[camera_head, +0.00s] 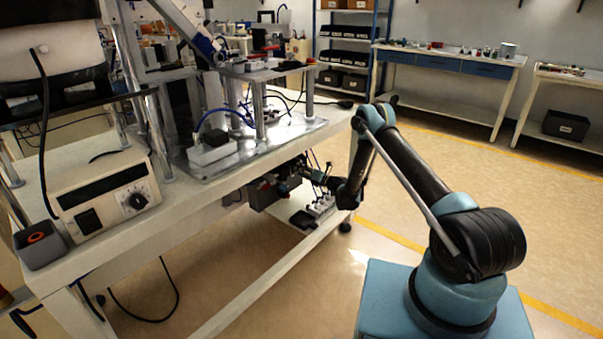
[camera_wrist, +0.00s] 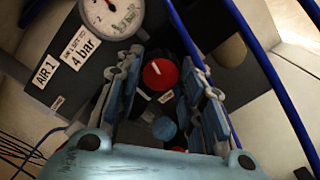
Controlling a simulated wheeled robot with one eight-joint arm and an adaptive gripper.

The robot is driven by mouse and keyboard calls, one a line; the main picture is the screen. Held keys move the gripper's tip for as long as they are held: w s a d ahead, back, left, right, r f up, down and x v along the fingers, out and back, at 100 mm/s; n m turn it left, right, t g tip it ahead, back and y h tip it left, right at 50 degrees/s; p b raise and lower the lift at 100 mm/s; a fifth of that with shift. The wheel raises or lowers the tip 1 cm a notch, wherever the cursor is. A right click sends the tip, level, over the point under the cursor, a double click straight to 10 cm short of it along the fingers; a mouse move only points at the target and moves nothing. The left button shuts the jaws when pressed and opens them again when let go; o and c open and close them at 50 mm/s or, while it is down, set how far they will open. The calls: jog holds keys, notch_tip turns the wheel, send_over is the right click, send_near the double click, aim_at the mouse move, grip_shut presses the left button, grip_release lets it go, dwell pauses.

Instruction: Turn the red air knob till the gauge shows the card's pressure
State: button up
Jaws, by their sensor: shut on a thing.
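The red air knob (camera_wrist: 160,74) has a pale pointer mark and sits between the two fingers of my gripper (camera_wrist: 164,72) in the wrist view. My gripper is shut on it. The round white pressure gauge (camera_wrist: 115,17) is at the top, cut off by the picture edge, and its reading is not clear. The card (camera_wrist: 83,50) beside it reads 4 bar. In the head view my arm reaches under the bench's right edge, and the knob and gauge are too small or hidden there.
A blue knob (camera_wrist: 165,128) sits below the red one, with another red part partly hidden under it. Blue hoses (camera_wrist: 262,60) run along the right. The bench (camera_head: 250,150) overhangs my arm. Open floor (camera_head: 420,150) lies to the right.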

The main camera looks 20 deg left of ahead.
jog(key=shift+w+d+f, duration=0.1)
dwell(0.5)
jog(key=o, duration=1.1)
jog(key=shift+f, duration=0.1)
jog(key=shift+c, duration=0.2)
jog(key=shift+r, duration=0.2)
notch_tip(320, 180, up, 10)
jog(key=shift+f, duration=0.2)
